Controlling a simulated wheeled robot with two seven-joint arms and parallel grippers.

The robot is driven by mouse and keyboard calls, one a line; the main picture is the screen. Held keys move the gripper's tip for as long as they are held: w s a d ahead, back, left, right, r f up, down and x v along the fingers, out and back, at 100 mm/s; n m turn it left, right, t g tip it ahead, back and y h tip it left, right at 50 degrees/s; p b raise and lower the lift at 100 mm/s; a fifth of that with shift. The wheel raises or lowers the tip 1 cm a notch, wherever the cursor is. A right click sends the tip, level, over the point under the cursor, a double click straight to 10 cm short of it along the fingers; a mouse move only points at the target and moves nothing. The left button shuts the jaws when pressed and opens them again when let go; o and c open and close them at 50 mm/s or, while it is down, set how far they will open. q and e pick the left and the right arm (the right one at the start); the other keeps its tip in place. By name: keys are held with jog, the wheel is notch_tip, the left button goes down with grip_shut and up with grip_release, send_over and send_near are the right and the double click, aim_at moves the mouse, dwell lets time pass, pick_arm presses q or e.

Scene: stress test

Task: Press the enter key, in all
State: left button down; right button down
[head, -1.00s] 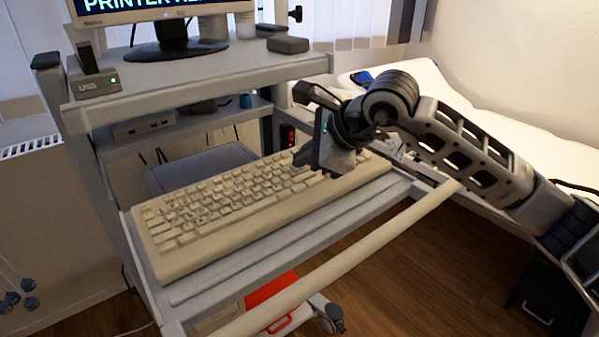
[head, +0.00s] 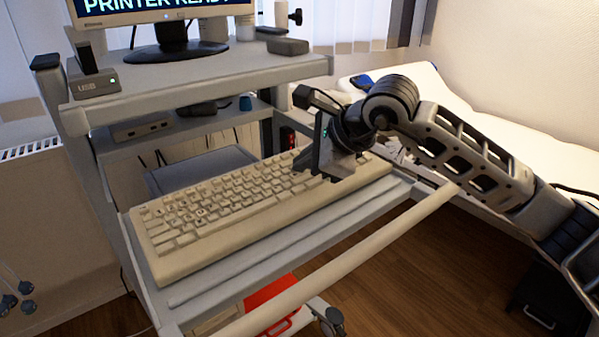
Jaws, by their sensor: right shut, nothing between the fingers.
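A beige keyboard (head: 225,210) lies on the pull-out shelf of a grey cart, slanting up to the right. My right gripper (head: 318,174) is shut and empty, pointing down at the right part of the keyboard. Its fingertips are at or just above the keys there; I cannot tell whether they touch. The gripper hides the keys under and behind it, and I cannot make out the enter key. A monitor (head: 150,10) on the cart's top shelf shows the words "PRINTER READY". My left gripper is not in view.
A light rail (head: 350,258) runs along the front of the keyboard shelf (head: 270,238). The upper shelf (head: 200,82) overhangs behind the keyboard and carries a USB box (head: 95,86) and a small dark box (head: 288,46). A white bed (head: 500,105) stands at the right.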

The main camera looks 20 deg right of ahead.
jog(key=shift+r, duration=0.1)
dwell(0.3)
jog(key=shift+r+p, duration=0.35)
jog(key=shift+r, duration=0.3)
jog(key=shift+r, duration=0.1)
jog(key=shift+r+p, duration=1.45)
jog(key=shift+r, duration=1)
jog(key=shift+f, duration=0.1)
